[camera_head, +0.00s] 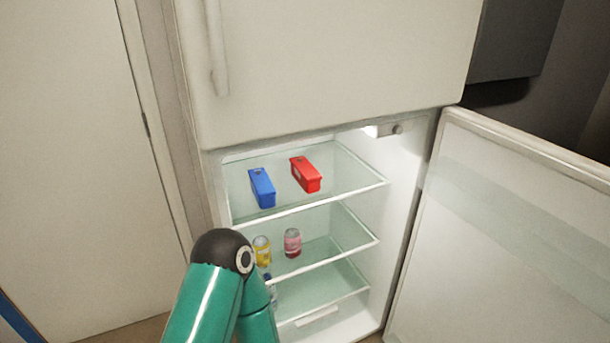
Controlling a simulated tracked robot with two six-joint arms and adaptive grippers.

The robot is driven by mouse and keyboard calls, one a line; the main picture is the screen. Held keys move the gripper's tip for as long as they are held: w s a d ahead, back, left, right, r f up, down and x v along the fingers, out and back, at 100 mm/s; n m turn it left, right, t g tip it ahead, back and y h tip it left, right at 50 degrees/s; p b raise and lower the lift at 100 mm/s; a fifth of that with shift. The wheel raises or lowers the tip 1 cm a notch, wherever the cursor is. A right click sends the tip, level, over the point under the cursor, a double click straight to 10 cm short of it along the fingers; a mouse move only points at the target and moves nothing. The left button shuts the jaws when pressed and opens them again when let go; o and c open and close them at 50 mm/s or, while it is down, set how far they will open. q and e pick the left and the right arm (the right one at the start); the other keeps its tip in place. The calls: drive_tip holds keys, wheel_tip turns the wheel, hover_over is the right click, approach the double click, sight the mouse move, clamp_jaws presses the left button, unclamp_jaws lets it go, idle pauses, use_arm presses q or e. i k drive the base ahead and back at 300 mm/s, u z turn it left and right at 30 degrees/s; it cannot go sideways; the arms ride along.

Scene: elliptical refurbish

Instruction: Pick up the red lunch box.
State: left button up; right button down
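The red lunch box (306,174) sits on the top glass shelf of the open fridge, to the right of a blue lunch box (262,188). There is a small gap between the two boxes. A green arm link of mine with a black joint rises at the bottom, left of the middle, in front of the lower shelves. Neither of my grippers shows in this view.
The fridge door (520,220) stands open to the right. A bottle below is partly hidden by my arm. The freezer door (340,70) above is shut. The top shelf's right side is clear.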

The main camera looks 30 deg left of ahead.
sight(308, 177)
drive_tip(key=u, duration=1.45)
drive_tip(key=i, duration=0.1)
drive_tip(key=z, duration=2.8)
drive_tip(key=k, duration=1.4)
drive_tip(key=u, duration=0.9)
drive_tip(key=i, duration=1.2)
